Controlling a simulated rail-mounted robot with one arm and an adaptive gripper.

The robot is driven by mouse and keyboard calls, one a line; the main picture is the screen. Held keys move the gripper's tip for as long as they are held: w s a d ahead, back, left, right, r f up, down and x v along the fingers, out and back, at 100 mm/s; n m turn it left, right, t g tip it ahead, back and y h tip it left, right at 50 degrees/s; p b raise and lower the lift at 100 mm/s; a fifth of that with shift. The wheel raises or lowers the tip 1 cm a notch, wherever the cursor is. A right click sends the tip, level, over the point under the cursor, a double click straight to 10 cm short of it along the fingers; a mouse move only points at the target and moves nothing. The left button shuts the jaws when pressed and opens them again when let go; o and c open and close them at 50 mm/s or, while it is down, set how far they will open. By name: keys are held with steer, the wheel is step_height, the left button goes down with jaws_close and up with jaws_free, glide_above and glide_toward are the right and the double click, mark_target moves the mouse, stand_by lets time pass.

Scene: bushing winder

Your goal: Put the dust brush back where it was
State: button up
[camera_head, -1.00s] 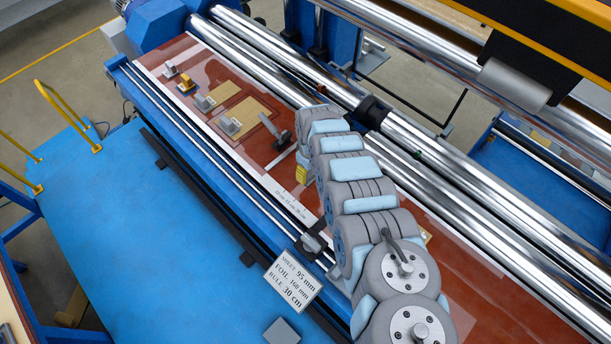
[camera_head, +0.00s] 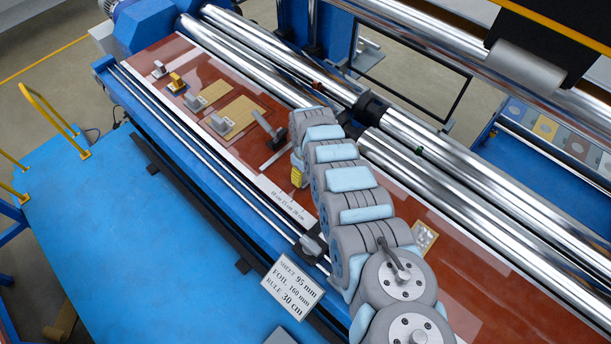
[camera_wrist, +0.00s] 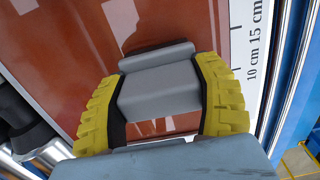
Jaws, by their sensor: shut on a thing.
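My gripper (camera_wrist: 160,82) has its yellow fingers on both sides of a grey block with a dark edge, which appears to be the dust brush (camera_wrist: 158,92). The brush is between the fingers over the red-brown table. In the head view only a bit of my gripper (camera_head: 297,174) shows beneath my arm, and the brush is hidden. The gripper is beside a light grey strip (camera_head: 277,156) on the table, to its right. The strip's end also shows above the brush in the wrist view (camera_wrist: 122,20). I cannot tell whether the brush touches the table.
Small grey and yellow blocks (camera_head: 177,82), tan sheets (camera_head: 243,110) and a dark-grey tool (camera_head: 268,127) lie up the table. A printed scale (camera_wrist: 258,50) runs along its edge. Steel rollers (camera_head: 270,70) bound the other side. A sign (camera_head: 292,287) stands at the front.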

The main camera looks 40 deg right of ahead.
steer(key=o, duration=1.2)
steer(key=shift+f, duration=0.1)
steer(key=shift+d+r+p, duration=0.1)
steer(key=shift+r+p, duration=0.2)
steer(key=shift+r, duration=1.5)
steer(key=shift+w+r+b, duration=0.1)
steer(key=shift+r+b, duration=0.3)
steer(key=shift+r, duration=4)
